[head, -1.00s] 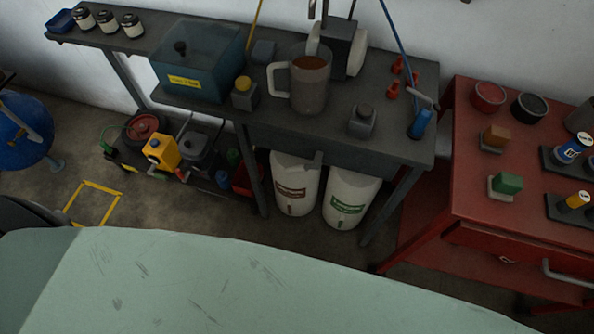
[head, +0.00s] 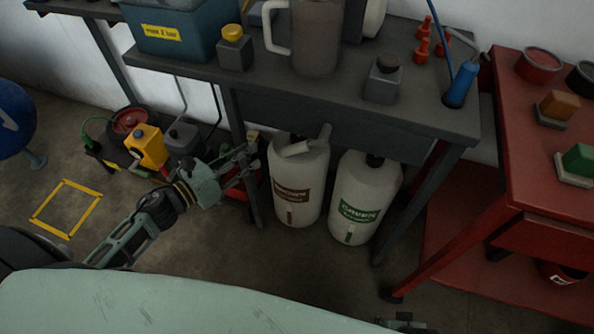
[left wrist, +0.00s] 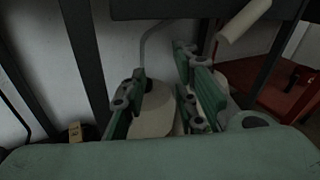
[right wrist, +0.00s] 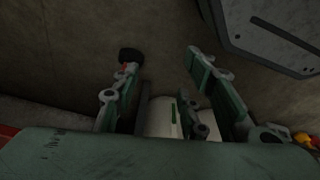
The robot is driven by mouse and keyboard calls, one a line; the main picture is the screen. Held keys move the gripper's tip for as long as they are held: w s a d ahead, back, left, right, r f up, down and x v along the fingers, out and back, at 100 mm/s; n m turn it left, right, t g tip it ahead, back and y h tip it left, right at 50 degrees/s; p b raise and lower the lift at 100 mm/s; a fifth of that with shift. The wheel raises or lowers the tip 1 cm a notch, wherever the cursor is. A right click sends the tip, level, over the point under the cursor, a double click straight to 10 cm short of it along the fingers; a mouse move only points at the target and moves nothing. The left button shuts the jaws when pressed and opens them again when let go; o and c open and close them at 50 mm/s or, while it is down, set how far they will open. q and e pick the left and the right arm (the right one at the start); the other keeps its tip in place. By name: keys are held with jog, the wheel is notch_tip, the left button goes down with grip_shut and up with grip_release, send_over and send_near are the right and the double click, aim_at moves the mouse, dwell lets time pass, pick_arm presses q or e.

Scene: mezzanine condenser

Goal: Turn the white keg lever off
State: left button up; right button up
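A pale lever (head: 308,144) sits at the top of the white keg with the brown label (head: 295,190), under the front edge of the grey bench. A pale rod-like part, apparently this lever (left wrist: 244,20), shows at the top of the left wrist view. A second white keg with a green label (head: 358,205) stands to its right. My left gripper (head: 252,165) is open and empty, just left of the brown-label keg and apart from the lever. In the left wrist view its fingers (left wrist: 160,85) are spread. My right gripper (right wrist: 160,75) is open and empty, low down.
The grey bench (head: 300,90) overhangs the kegs, its legs on either side. A red cart (head: 520,190) stands at right. A yellow jug (head: 148,147) and other containers stand behind my left arm. The floor in front of the kegs is clear.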

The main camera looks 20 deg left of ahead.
aim_at(291, 151)
pick_arm(q)
jog(key=s+d+r+m+g+h+b, duration=0.1)
jog(key=d+r+m, duration=0.1)
jog(key=m, duration=0.2)
jog(key=s+d+r+m+g+h+b, duration=0.1)
jog(key=d+m+h, duration=0.1)
jog(key=m, duration=0.3)
jog(key=s+d+r+m+g+h+b, duration=0.1)
jog(key=d+r+m+h, duration=0.1)
jog(key=d+m, duration=0.2)
jog(key=shift+s+r+m+b, duration=0.1)
jog(key=shift+r+m+b, duration=0.25)
jog(key=shift+m, duration=0.05)
jog(key=p+x, duration=0.1)
jog(key=x, duration=0.5)
jog(key=shift+r, duration=0.15)
jog(key=shift+w+d, duration=0.45)
jog(key=shift+d, duration=0.05)
pick_arm(e)
jog(key=shift+x, duration=1.7)
jog(key=shift+w+d, duration=0.1)
jog(key=shift+d, duration=0.05)
pick_arm(q)
grip_shut()
